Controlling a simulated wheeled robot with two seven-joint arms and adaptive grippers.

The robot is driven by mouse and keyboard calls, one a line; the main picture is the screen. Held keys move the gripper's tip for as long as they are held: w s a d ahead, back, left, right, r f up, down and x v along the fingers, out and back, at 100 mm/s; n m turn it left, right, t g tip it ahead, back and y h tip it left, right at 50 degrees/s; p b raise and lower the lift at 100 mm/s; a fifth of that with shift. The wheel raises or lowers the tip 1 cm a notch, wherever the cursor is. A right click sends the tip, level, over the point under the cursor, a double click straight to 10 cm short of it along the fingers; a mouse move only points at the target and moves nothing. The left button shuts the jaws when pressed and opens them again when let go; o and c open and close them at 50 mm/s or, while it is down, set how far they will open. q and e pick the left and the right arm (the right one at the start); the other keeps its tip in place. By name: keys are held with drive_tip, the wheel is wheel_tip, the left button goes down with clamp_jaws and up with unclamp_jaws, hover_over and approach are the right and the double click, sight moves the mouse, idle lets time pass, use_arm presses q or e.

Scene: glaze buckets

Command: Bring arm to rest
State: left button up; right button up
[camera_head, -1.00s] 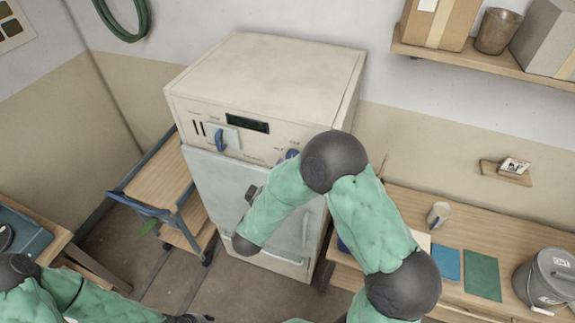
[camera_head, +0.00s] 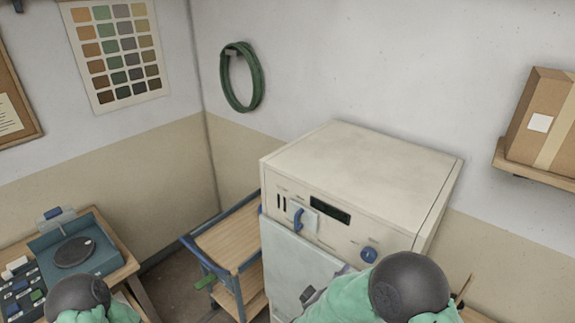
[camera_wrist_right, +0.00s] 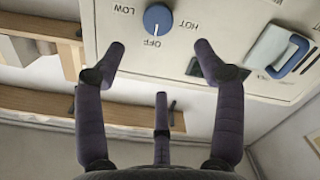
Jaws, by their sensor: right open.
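My right arm (camera_head: 410,287) enters the head view at the bottom right, in front of the cream kiln-like machine (camera_head: 365,170). Its gripper is hidden from the head camera. In the right wrist view my right gripper (camera_wrist_right: 160,50) has its fingers spread and nothing between them. It faces the machine's control panel. The blue dial (camera_wrist_right: 157,18) shows just beyond the fingertips, its pointer toward OFF; it also shows in the head view (camera_head: 369,255). My left arm (camera_head: 80,298) shows only at the bottom left edge; its gripper is out of view.
A wooden cart with blue rails (camera_head: 232,245) stands left of the machine. A bench at lower left holds a blue-grey tray (camera_head: 103,262) with a dark disc. A shelf (camera_head: 535,172) with a cardboard box (camera_head: 545,120) hangs at right. A green hose (camera_head: 242,78) hangs on the wall.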

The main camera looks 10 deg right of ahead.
drive_tip(key=a+f+g+y+b, duration=0.1)
drive_tip(key=a+f+y+b, duration=0.2)
drive_tip(key=f, duration=0.8)
drive_tip(key=w+a+f+y+b, duration=0.1)
drive_tip(key=f+y+b, duration=0.35)
drive_tip(key=f, duration=0.55)
drive_tip(key=a+f+g+y+b, duration=0.15)
drive_tip(key=f+b, duration=0.25)
drive_tip(key=f, duration=0.7)
drive_tip(key=s+a+f+g+y+b, duration=0.4)
drive_tip(key=s+f+b, duration=0.1)
drive_tip(key=s+f, duration=0.4)
drive_tip(key=s+a+f+m+g+y+b, duration=0.1)
drive_tip(key=s+a+f+g+y+b, duration=0.2)
drive_tip(key=s+f+b, duration=0.3)
drive_tip(key=s+a+f+g, duration=0.1)
drive_tip(key=s+f, duration=0.2)
drive_tip(key=f, duration=0.4)
drive_tip(key=shift+m+y, duration=0.3)
drive_tip(key=shift+y, duration=0.1)
drive_tip(key=shift+s, duration=0.1)
